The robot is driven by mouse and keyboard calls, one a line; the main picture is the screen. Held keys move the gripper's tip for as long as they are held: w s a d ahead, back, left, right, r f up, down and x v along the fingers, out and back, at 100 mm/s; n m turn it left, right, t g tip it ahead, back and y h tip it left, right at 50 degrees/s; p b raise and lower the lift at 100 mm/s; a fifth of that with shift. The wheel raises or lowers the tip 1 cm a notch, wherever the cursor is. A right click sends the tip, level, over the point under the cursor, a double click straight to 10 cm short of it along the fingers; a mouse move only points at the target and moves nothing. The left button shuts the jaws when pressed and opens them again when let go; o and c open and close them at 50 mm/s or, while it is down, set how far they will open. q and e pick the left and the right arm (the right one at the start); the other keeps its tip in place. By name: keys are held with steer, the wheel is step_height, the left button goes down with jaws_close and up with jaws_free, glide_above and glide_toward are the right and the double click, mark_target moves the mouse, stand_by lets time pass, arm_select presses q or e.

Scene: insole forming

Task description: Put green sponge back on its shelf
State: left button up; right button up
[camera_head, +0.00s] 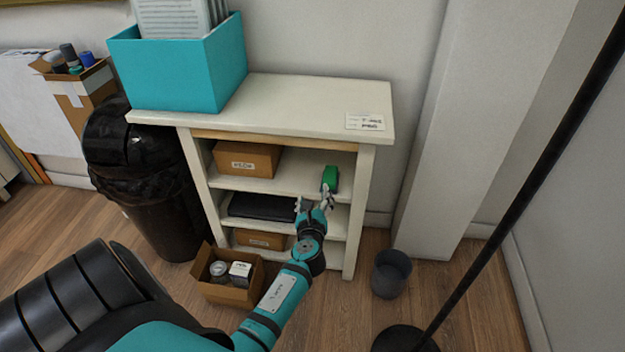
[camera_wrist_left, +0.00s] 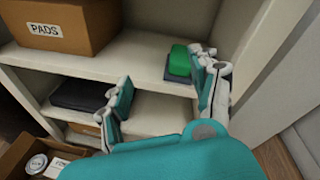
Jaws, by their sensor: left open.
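The green sponge (camera_head: 330,177) lies on the upper shelf of the white shelf unit (camera_head: 356,210), near its right side. In the left wrist view the sponge (camera_wrist_left: 180,62) sits on a flat dark blue-grey piece (camera_wrist_left: 178,77) at the shelf's front edge. My left gripper (camera_head: 314,196) is open with nothing between its fingers, just in front of and below the sponge. In the left wrist view its fingers (camera_wrist_left: 162,88) are spread apart, and the right finger is close to the sponge; I cannot tell whether they touch. My right gripper is not in view.
A box labelled PADS (camera_head: 246,159) stands left on the upper shelf. A black flat case (camera_head: 262,207) lies on the shelf below. An open carton (camera_head: 228,292) and a dark bin (camera_head: 391,273) stand on the floor. A black pole (camera_head: 520,165) rises at right.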

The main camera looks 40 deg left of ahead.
arm_select(q)
steer(key=s+d+n+g+h, duration=0.4)
steer(key=s+d+n, duration=0.6)
steer(key=s, duration=0.4)
steer(key=s+d+n+g+h, duration=0.5)
steer(key=s+d+n, duration=0.6)
steer(key=s, duration=0.4)
steer(key=shift+s+d+f+n+h, duration=0.15)
steer(key=shift+d+f+n+h, duration=0.15)
steer(key=shift+n+h, duration=0.1)
